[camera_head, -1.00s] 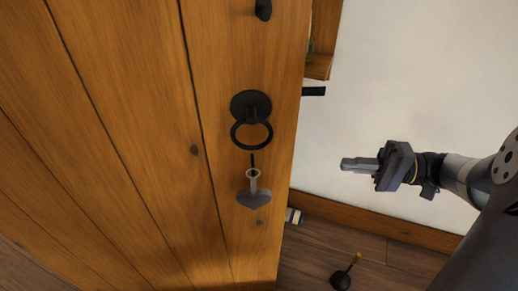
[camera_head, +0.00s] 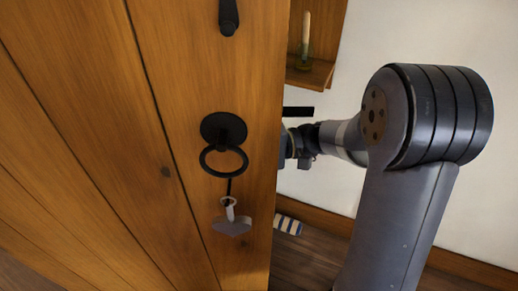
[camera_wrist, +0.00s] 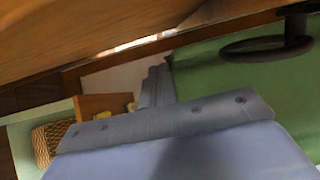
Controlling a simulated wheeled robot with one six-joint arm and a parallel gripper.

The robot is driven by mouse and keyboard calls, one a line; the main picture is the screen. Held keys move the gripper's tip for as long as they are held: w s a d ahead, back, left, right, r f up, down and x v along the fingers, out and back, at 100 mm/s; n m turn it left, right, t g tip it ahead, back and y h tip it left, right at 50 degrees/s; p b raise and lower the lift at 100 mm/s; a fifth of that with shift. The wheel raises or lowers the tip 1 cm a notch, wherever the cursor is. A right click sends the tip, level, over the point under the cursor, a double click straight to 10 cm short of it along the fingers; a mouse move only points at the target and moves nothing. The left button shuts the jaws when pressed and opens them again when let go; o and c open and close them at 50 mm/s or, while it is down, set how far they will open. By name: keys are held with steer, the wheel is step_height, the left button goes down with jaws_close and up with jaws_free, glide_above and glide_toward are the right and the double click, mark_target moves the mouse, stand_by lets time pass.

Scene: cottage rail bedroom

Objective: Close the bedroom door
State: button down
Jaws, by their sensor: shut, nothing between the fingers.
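The wooden plank door (camera_head: 110,130) fills the left and middle of the head view, standing ajar with its free edge toward the white wall. It carries a black ring handle (camera_head: 223,160), with a key and a grey heart-shaped tag (camera_head: 232,226) hanging below. My gripper (camera_wrist: 157,85) is shut and empty in the wrist view. In the head view its fingers are hidden behind the door's free edge. In the wrist view, a green surface (camera_wrist: 225,70) with a dark ring handle (camera_wrist: 270,46) lies beside the fingers; I cannot tell whether they touch it.
A wooden wall shelf (camera_head: 312,72) with a candle (camera_head: 305,28) stands behind the door edge. A striped object (camera_head: 288,224) lies on the floor near the skirting board. White wall (camera_head: 480,50) lies behind my arm.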

mark_target(230, 170)
steer(key=shift+s+a, duration=0.25)
steer(key=shift+s, duration=0.85)
steer(key=shift+s+a, duration=0.25)
steer(key=shift+s, duration=0.85)
